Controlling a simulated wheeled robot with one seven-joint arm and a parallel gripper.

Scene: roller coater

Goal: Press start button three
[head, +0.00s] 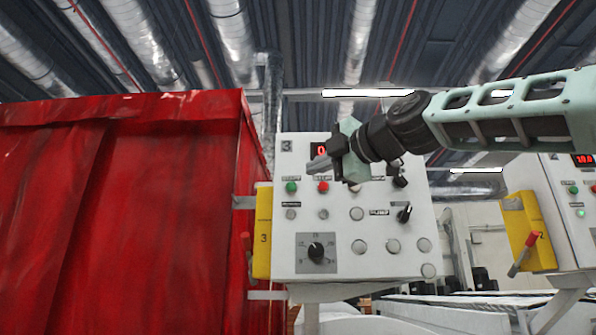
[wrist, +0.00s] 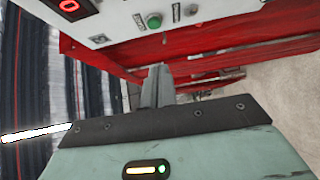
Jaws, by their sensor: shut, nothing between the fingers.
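The control panel marked 3 (head: 300,238) is a white box with a green button (head: 291,187) at its upper left and a red button (head: 323,186) to the right of it. My gripper (head: 316,165) is shut and empty, in front of the panel's upper part. In the head view its tips appear just above the two buttons and partly cover the red display (head: 320,149). In the wrist view the green button (wrist: 153,20) shows at the top, beyond the shut fingertips (wrist: 158,72). The fingers look apart from the button.
A rotary dial (head: 316,251), a black switch (head: 404,213) and several pale buttons sit lower on the panel. A yellow box marked 3 (head: 263,230) is on its left side. A large red curtain (head: 120,220) stands left. Another panel (head: 556,205) stands right.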

